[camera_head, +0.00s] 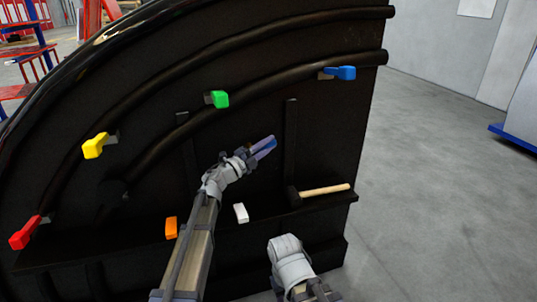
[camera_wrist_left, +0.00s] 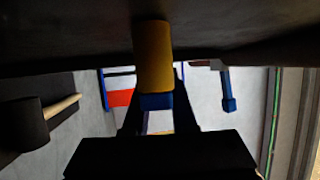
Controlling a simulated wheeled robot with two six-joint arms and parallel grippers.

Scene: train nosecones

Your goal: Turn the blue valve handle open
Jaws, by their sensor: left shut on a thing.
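The blue valve handle (camera_head: 346,73) sits on a dark pipe near the upper right edge of the black panel. It also shows as a blue bar right of the fingers in the left wrist view (camera_wrist_left: 228,90). My left gripper (camera_head: 264,147) is in front of the panel, below and left of the handle and apart from it. It is shut on a yellow and blue piece (camera_wrist_left: 154,55), which stands between its dark fingers in the wrist view. What the piece is, I cannot tell. A part of my right arm shows at the bottom of the head view; its gripper does not.
Green (camera_head: 220,98), yellow (camera_head: 95,146) and red (camera_head: 25,233) handles stick out from the panel. On the lower ledge lie a mallet (camera_head: 325,190), a white block (camera_head: 241,212) and an orange block (camera_head: 171,228). Open grey floor lies to the right.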

